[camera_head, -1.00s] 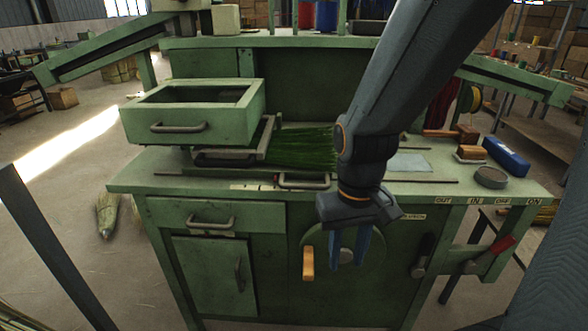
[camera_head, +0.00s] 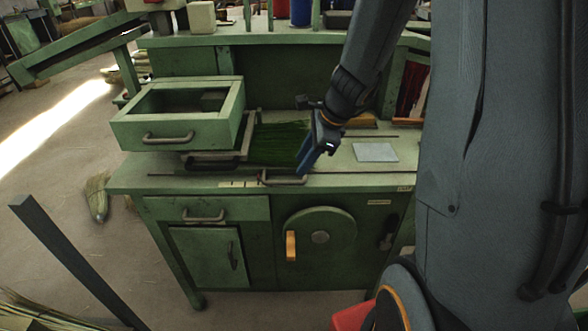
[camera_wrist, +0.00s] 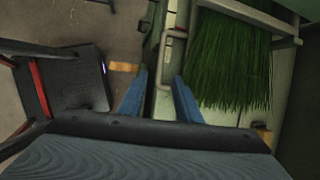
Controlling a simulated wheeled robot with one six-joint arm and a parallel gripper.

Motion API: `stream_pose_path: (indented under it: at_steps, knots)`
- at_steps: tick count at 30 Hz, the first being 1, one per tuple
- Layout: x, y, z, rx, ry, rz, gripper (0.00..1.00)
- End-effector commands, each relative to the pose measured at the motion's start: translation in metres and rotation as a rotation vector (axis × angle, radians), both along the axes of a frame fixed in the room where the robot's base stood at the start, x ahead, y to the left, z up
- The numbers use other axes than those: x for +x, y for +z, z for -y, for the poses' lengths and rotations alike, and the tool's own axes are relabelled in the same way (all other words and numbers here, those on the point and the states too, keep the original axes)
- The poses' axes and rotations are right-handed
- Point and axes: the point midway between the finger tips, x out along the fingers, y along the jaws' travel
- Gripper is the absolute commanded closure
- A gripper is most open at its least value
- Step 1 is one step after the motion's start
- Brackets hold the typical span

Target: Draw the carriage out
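The likely carriage handle, a metal bar handle (camera_head: 283,181), lies at the front edge of the green bench. In the wrist view the handle (camera_wrist: 164,62) shows just beyond my fingertips, roughly between them. My gripper (camera_head: 304,168) points down with its blue fingers near the handle's right end. In the wrist view my gripper (camera_wrist: 160,85) has its two fingers apart with nothing clasped. Whether a finger touches the handle I cannot tell. Green bristles (camera_head: 277,144) lie behind the handle, and they also show in the wrist view (camera_wrist: 231,62).
A green open box with a handle (camera_head: 178,118) stands at the bench's left. A pale sheet (camera_head: 375,152) lies right of my gripper. A round plate with an orange grip (camera_head: 291,245) is on the bench front. A shelf (camera_head: 290,38) runs behind.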

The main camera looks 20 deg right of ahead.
Motion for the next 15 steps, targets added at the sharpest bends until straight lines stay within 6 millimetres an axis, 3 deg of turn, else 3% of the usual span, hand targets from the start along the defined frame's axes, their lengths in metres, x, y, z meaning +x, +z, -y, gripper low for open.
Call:
stream_pose_path:
  at_steps: [15]
  knots:
    - [0.019, -0.062, -0.02, 0.003, -0.007, -0.003, 0.69]
